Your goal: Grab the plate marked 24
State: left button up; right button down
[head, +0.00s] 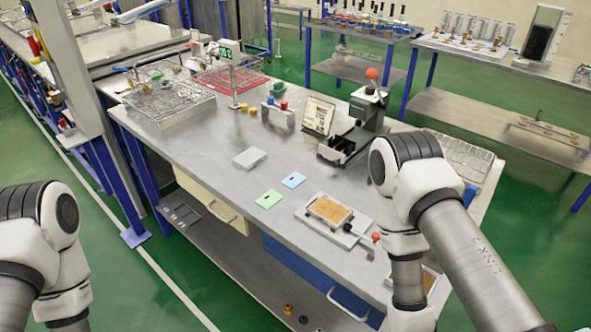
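No number 24 is readable on any plate at this size. A small light green plate (268,200) and a light blue plate (293,180) lie flat on the metal workbench, each with a small dark mark. A thicker pale grey block (249,158) lies behind them. An orange-brown plate (329,211) sits in a light fixture near the front edge. Part of another orange-brown piece (430,282) shows beside my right arm, which hides much of it. Both my arms show, at the left and right, but neither gripper is in the frame.
A press with a red knob (364,113) and a printed card (318,115) stand at the bench's back right. Wire baskets (168,95) and a red tray (232,77) are at the back left. The workbench (200,143) is clear left of the grey block.

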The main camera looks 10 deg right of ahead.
aim_at(332, 213)
jog(key=i+j, duration=0.5)
jog(key=j, duration=0.2)
jog(key=i+j+z, duration=0.1)
jog(key=z, duration=0.4)
jog(key=j+z, duration=0.45)
jog(key=i+j+z, duration=0.1)
jog(key=z, duration=0.4)
jog(key=j+z, duration=0.35)
jog(key=z, duration=0.15)
